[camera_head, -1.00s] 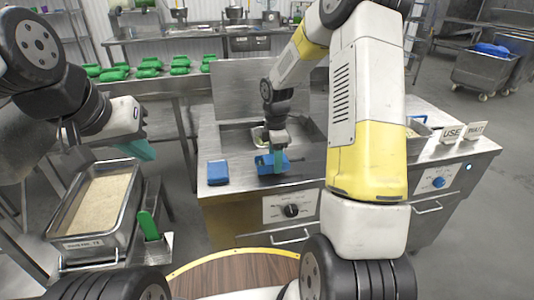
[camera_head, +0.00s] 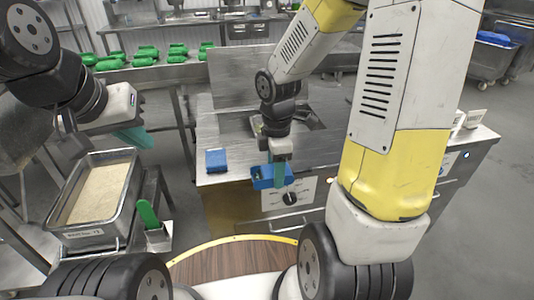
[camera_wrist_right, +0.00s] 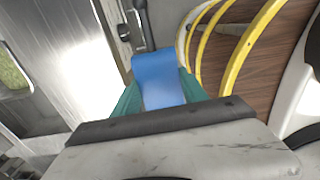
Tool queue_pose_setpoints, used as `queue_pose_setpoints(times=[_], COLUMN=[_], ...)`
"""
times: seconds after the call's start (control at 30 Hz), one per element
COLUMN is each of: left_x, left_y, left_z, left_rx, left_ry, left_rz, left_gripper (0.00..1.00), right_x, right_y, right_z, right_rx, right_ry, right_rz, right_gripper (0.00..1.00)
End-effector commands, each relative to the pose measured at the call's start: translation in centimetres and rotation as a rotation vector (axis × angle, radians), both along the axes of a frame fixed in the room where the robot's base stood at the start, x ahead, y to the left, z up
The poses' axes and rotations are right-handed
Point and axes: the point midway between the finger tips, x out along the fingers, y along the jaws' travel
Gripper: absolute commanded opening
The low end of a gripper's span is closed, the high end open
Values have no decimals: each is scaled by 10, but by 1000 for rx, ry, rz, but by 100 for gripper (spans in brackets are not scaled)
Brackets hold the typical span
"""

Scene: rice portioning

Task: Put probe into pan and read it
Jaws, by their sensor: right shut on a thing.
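My right gripper (camera_head: 279,172) is shut on a blue object (camera_head: 262,178); it holds it at the counter's front edge, above the dial panel. The blue object also shows between the teal fingers in the right wrist view (camera_wrist_right: 158,78). I cannot tell whether it is the probe. A steel pan (camera_head: 66,236) of pale grain stands at the left. Another pan, mostly hidden behind my right wrist, sits in the counter well; contents show in the right wrist view (camera_wrist_right: 12,70). My left gripper (camera_head: 133,139) hangs above the grain pan's far right side; its finger gap is not clear.
A small blue block (camera_head: 216,160) lies on the steel counter (camera_head: 215,130). A green-handled tool (camera_head: 148,214) stands in a holder beside the grain pan. Several green items lie on the back table.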

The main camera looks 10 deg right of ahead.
Motion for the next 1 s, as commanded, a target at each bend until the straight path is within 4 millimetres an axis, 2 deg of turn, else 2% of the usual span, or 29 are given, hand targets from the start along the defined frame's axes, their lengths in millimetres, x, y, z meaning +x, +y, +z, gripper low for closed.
queue_pose_setpoints(times=[0.3,0.5,0.87,1.0], left_x=[0,0,0,0], left_y=[0,0,0,0], left_z=[0,0,0,0], left_rx=[0,0,0,0], left_ry=[0,0,0,0], left_rz=[0,0,0,0], left_gripper=[0,0,0,0], right_x=[0,0,1,15], right_y=[0,0,2,15], right_z=[33,47,47,41], right_rx=[0,0,4,45], right_ry=[-4,-2,0,4], right_rz=[1,1,0,-8], right_gripper=[10,10,10,10])
